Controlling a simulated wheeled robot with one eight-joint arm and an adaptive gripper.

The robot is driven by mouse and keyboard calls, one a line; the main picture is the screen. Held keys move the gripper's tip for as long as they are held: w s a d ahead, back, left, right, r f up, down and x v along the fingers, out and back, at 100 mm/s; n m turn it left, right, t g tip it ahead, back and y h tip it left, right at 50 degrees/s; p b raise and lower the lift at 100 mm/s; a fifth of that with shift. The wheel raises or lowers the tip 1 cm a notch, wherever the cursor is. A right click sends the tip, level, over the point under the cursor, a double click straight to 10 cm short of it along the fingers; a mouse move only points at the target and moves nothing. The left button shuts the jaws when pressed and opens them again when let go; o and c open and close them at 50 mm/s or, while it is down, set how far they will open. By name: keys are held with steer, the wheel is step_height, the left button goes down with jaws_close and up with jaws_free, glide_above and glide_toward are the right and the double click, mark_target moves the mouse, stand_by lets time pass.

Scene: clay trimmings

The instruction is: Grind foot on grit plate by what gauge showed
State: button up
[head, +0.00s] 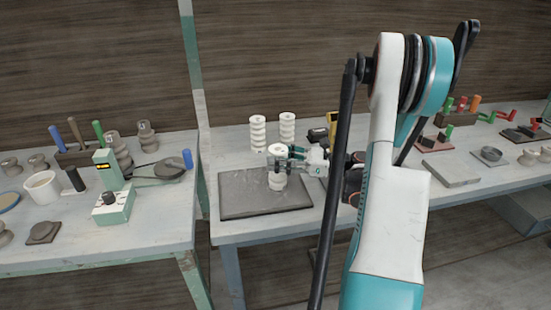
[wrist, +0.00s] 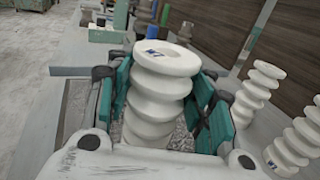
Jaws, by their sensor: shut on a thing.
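My gripper (head: 283,160) is shut on a white ribbed piece (head: 277,181), with fingers on both sides of it. The piece stands upright over the dark grey grit plate (head: 238,198) in the head view; I cannot tell whether its foot touches. In the wrist view the held piece (wrist: 158,90) fills the middle, its flat top bearing a small dark mark, between teal-backed fingers. Its foot is hidden. A green device with a small yellow display (head: 107,166) stands on the left table; I cannot tell whether it is the gauge.
Two similar white ribbed pieces (head: 257,132) (head: 287,128) stand upright just behind the plate. A yellow and black object (head: 332,122) is partly hidden near my gripper. A flat grey slab (head: 451,167) lies to the right of my arm. The left table holds a white cup (head: 43,190) and tools.

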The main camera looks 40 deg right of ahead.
steer(key=shift+w+a, duration=0.1)
steer(key=shift+w+a, duration=0.45)
steer(key=shift+a, duration=0.3)
steer(key=shift+w+a, duration=0.45)
steer(key=shift+a, duration=0.3)
steer(key=shift+w+a, duration=0.45)
steer(key=shift+a, duration=0.3)
steer(key=shift+w+a, duration=0.4)
steer(key=shift+a, duration=0.2)
steer(key=shift+w+a, duration=0.4)
steer(key=shift+a, duration=0.2)
steer(key=shift+a, duration=0.1)
steer(key=shift+w+a, duration=0.6)
steer(key=shift+a, duration=0.3)
steer(key=shift+d, duration=0.1)
steer(key=shift+s+d, duration=0.5)
steer(key=shift+d, duration=0.25)
steer(key=shift+s+d, duration=0.45)
steer(key=shift+d, duration=0.25)
steer(key=shift+s+d, duration=0.5)
steer(key=shift+d, duration=0.25)
